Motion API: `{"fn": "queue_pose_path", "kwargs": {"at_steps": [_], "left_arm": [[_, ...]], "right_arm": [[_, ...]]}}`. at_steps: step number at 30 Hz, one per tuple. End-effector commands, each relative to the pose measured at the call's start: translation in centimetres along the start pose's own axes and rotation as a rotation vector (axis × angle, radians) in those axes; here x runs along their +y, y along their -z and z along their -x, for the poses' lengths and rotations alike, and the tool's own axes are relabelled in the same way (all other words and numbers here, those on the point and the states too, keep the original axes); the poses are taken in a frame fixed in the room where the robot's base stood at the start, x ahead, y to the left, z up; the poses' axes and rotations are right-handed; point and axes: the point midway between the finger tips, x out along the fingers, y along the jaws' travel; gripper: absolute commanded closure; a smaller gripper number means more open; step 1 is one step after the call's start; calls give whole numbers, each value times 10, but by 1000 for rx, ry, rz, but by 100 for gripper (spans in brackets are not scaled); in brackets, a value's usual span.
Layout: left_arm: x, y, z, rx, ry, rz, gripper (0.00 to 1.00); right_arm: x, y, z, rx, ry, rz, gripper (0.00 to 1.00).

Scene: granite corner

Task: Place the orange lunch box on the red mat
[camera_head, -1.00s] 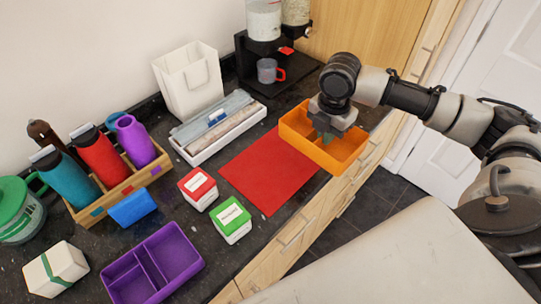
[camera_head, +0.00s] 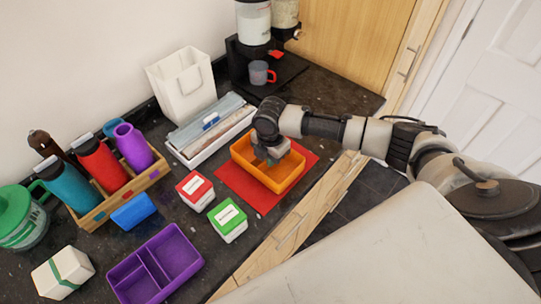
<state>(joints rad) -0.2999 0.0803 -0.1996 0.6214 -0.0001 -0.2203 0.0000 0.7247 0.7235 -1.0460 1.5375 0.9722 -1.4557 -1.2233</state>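The orange lunch box (camera_head: 285,178) is an open, empty-looking tray. It is over the red mat (camera_head: 237,187), with red showing on its left, front and right sides. I cannot tell whether its base touches the mat. My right gripper (camera_head: 270,158) reaches in from the right and points down at the box's left part. Its fingertips are small and partly hidden at the box, so its grip is unclear. My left gripper is not in view.
A red-lidded box (camera_head: 196,190) and a green-lidded box (camera_head: 228,221) stand left of the mat. A white tray (camera_head: 190,160) lies behind it. A purple divided box (camera_head: 155,265) is at the front left. The counter right of the mat is clear.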

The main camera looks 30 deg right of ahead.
Motion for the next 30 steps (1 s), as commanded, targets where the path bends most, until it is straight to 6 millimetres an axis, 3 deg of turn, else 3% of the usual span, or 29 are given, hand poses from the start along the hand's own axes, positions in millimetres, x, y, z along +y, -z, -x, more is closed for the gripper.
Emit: {"fn": "queue_pose_path", "kwargs": {"at_steps": [12,17,25,30], "left_arm": [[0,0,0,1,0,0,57],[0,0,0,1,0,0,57],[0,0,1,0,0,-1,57],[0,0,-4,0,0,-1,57]], "right_arm": [[0,0,-8,1,0,1,100],[0,0,-7,1,0,1,73],[0,0,-5,0,0,1,72],[1,0,10,0,-4,1,72]]}}
